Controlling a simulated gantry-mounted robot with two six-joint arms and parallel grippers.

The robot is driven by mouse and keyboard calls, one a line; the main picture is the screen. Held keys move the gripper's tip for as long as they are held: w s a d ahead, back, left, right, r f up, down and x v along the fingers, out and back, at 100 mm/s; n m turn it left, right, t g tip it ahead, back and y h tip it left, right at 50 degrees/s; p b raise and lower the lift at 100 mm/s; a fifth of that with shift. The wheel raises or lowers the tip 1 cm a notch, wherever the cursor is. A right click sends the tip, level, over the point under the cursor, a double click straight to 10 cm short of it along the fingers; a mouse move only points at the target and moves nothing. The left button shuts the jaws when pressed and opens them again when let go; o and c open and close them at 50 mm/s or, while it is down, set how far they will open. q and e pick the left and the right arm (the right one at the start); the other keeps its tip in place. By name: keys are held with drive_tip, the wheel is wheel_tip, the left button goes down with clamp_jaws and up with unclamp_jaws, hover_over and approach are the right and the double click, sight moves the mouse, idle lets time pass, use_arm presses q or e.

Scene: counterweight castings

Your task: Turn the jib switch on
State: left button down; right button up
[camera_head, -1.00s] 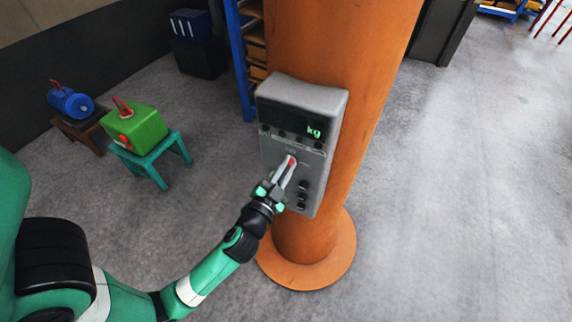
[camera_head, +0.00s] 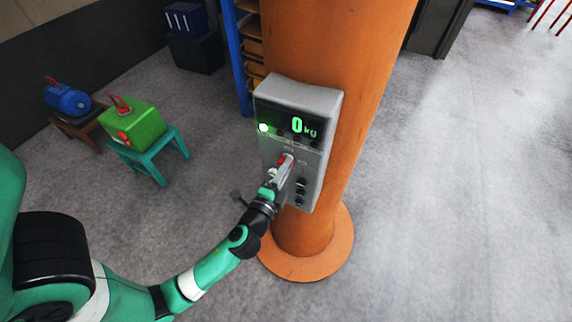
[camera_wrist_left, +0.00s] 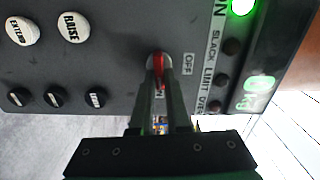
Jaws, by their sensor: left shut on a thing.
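The jib switch is a small red lever (camera_head: 283,160) on the grey control box (camera_head: 298,93), which is fixed to an orange column. In the left wrist view the red lever (camera_wrist_left: 158,72) sits between my finger pads, with an OFF label beside it. My left gripper (camera_head: 285,168) is shut on the lever, and its fingers partly hide it. The box display (camera_head: 304,126) reads 0 kg in green. A green lamp (camera_head: 263,128) glows at its left, and it also shows lit in the left wrist view (camera_wrist_left: 242,6). My right gripper is not in view.
White RAISE (camera_wrist_left: 73,27) and EXTEND (camera_wrist_left: 21,31) buttons and several black knobs (camera_wrist_left: 55,97) sit near the switch. The orange column (camera_head: 340,60) stands behind the box. A green casting (camera_head: 140,128) on a teal stool is at the left. Floor at the right is clear.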

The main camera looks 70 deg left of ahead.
use_arm(q)
drive_tip(key=shift+m, duration=0.7)
drive_tip(key=c, duration=0.9)
unclamp_jaws()
drive_tip(key=shift+s+f, duration=0.1)
drive_tip(key=v, duration=1.1)
drive_tip(key=shift+d, duration=0.25)
drive_tip(key=shift+s, duration=0.1)
